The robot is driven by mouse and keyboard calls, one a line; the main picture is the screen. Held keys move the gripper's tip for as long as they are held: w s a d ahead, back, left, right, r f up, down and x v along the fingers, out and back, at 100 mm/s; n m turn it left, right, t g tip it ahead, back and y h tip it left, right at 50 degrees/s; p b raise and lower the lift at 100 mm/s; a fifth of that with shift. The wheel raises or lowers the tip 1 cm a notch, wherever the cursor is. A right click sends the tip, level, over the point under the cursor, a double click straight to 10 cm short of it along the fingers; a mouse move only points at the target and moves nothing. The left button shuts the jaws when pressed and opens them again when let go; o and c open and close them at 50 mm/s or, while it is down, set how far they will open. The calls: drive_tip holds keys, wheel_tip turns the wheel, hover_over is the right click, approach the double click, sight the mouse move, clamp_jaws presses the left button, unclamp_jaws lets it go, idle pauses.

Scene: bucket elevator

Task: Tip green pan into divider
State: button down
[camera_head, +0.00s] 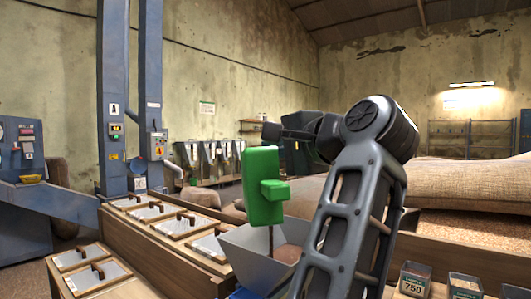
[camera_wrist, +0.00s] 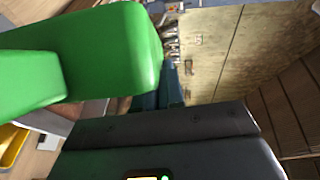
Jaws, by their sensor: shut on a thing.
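The green pan (camera_head: 262,186) is tipped on its side in the air above the grey, open-topped divider (camera_head: 245,262). A thin brown stream falls from the pan's lower end into the divider, and a brown heap of grain (camera_head: 287,254) lies in it. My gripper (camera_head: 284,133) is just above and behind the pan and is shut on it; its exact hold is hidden. In the wrist view the green pan (camera_wrist: 90,55) fills the upper left, close to the dark gripper body. The pan's inside is not visible.
Wooden bins with grey lids (camera_head: 150,212) stand left of the divider. Two blue elevator columns (camera_head: 115,90) rise behind them. Small labelled boxes (camera_head: 413,280) stand at the lower right, and large sacks (camera_head: 455,185) lie behind my arm. A yellow tray (camera_wrist: 12,145) shows in the wrist view.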

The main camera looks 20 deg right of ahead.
drive_tip(key=shift+d+f+m+t+y+b, duration=0.5)
drive_tip(key=shift+d+f+m+t+b, duration=0.3)
drive_tip(key=shift+d+m+b, duration=1.3)
drive_tip(key=a+r+n+g+h+p, duration=0.1)
drive_tip(key=a+n+g+h+p, duration=0.2)
drive_tip(key=a+n+p, duration=0.6)
drive_tip(key=w+a+f+n+g+h+p, duration=0.25)
drive_tip(key=a+f+h+p, duration=0.25)
drive_tip(key=a+f, duration=0.45)
drive_tip(key=shift+w+a+r+n+t+h, duration=0.15)
drive_tip(key=shift+a+r+n+h, duration=0.3)
drive_tip(key=shift+a+r+n, duration=0.45)
drive_tip(key=shift+w+a+r+n+t+h, duration=0.1)
drive_tip(key=shift+a+r+n+h, duration=0.35)
drive_tip(key=shift+a+r, duration=0.75)
drive_tip(key=shift+s+a+f, duration=0.1)
drive_tip(key=shift+f, duration=0.05)
